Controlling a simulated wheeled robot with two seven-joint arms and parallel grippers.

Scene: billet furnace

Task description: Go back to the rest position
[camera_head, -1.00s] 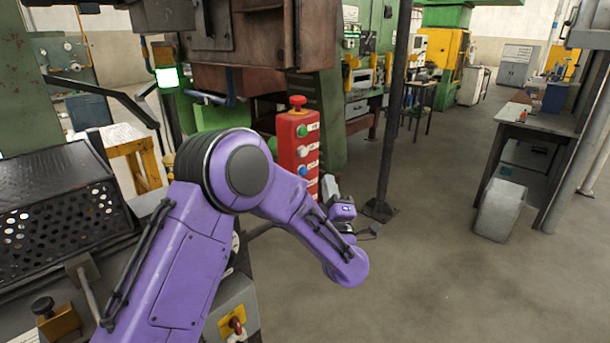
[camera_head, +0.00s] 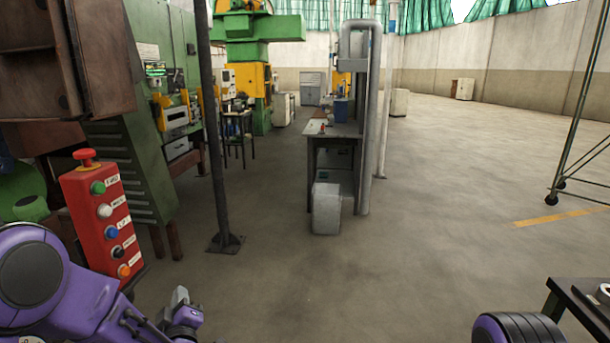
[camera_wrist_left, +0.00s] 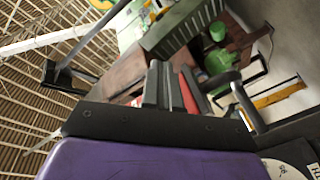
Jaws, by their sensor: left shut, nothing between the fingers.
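My left gripper (camera_head: 180,296) shows at the bottom left of the head view, low in front of the red button box. Its grey fingers are together and empty. In the left wrist view the fingers (camera_wrist_left: 163,85) stand side by side with nothing held between them. The purple left arm (camera_head: 62,300) comes in from the lower left corner. A purple and black part of my right arm (camera_head: 515,328) shows at the bottom edge on the right. My right gripper is outside both views.
The red button box (camera_head: 103,220) stands close beside my left arm. A dark post (camera_head: 212,130) rises from the floor beyond it. A grey workbench (camera_head: 335,130) stands further back. A dark table (camera_head: 585,300) is at the lower right. The middle floor is clear.

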